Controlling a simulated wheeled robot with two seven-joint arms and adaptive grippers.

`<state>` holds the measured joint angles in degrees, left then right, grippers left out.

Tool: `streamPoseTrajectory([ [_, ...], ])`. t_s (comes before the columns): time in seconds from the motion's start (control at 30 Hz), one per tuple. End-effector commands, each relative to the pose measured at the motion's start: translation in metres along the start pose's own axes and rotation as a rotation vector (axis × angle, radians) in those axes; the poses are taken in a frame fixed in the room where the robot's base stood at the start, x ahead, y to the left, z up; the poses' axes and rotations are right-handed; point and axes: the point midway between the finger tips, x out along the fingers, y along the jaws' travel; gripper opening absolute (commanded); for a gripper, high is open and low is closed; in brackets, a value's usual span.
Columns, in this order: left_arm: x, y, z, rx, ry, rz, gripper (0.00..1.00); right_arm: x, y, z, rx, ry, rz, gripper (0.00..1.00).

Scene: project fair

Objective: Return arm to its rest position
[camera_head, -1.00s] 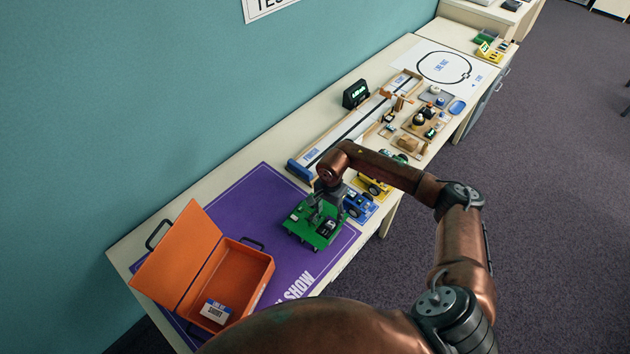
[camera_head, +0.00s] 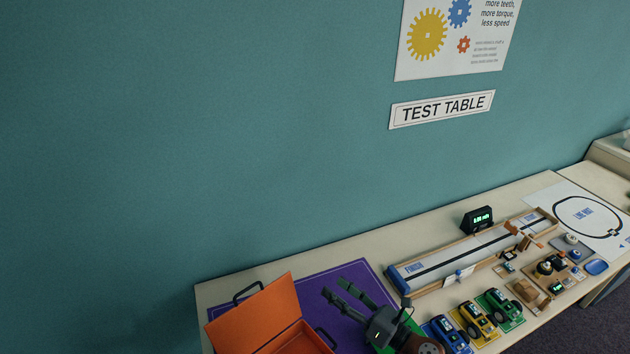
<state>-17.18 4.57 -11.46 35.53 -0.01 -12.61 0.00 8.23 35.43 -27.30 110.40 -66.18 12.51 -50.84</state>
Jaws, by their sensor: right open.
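My right gripper (camera_head: 352,297) is at the bottom of the head view, above the purple mat (camera_head: 312,285) and partly in front of the green tray (camera_head: 412,322). Its two dark fingers are apart, point up and left, and have nothing between them. Only the wrist end of the right arm (camera_head: 422,345) shows, at the bottom edge. My left gripper does not show. The gripper and wrist hide most of the green tray.
An open orange case (camera_head: 254,318) stands left of the gripper. Blue (camera_head: 443,333), yellow (camera_head: 474,321) and green (camera_head: 499,307) cars stand close on the right. Behind them lie a long track (camera_head: 470,254) and a timer (camera_head: 478,219). A teal wall (camera_head: 200,130) rises behind the table.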

Motion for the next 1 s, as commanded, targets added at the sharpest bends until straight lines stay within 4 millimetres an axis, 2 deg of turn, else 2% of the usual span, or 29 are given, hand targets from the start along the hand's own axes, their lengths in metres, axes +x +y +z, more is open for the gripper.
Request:
streamPoseTrajectory([
  [0.03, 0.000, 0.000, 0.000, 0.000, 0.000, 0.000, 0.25, -0.014, -0.014, 0.022, 0.169, -0.116, -0.076, 0.50],
  [0.1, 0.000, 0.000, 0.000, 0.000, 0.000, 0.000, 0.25, -0.039, -0.043, 0.048, 0.405, -0.273, -0.185, 0.50],
  [0.17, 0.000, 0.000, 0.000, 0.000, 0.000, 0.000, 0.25, -0.069, -0.073, 0.059, 0.608, -0.404, -0.281, 0.50],
  [0.2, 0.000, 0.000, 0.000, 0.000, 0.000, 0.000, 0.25, -0.091, -0.093, 0.061, 0.739, -0.487, -0.346, 0.50],
  [0.27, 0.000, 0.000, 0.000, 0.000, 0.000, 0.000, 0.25, -0.124, -0.120, 0.056, 0.924, -0.602, -0.439, 0.50],
  [0.33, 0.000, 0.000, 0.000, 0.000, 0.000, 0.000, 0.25, -0.166, -0.147, 0.041, 1.124, -0.727, -0.547, 0.50],
  [0.4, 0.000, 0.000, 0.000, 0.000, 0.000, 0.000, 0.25, -0.206, -0.167, 0.017, 1.311, -0.844, -0.653, 0.50],
  [0.47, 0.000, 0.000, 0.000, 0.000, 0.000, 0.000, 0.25, -0.240, -0.178, -0.009, 1.461, -0.940, -0.744, 0.50],
  [0.53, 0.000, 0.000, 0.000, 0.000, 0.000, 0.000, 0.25, -0.279, -0.184, -0.043, 1.626, -1.048, -0.853, 0.50],
  [0.6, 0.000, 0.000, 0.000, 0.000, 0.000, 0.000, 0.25, -0.312, -0.181, -0.077, 1.774, -1.146, -0.959, 0.50],
  [0.7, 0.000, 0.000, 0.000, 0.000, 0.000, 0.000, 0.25, -0.349, -0.170, -0.119, 1.937, -1.258, -1.089, 0.50],
  [0.8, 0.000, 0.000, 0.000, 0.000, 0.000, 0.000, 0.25, -0.374, -0.154, -0.151, 2.049, -1.337, -1.195, 0.50],
  [1.0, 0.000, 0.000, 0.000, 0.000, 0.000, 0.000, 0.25, -0.410, -0.121, -0.197, 2.205, -1.457, -1.370, 0.50],
])
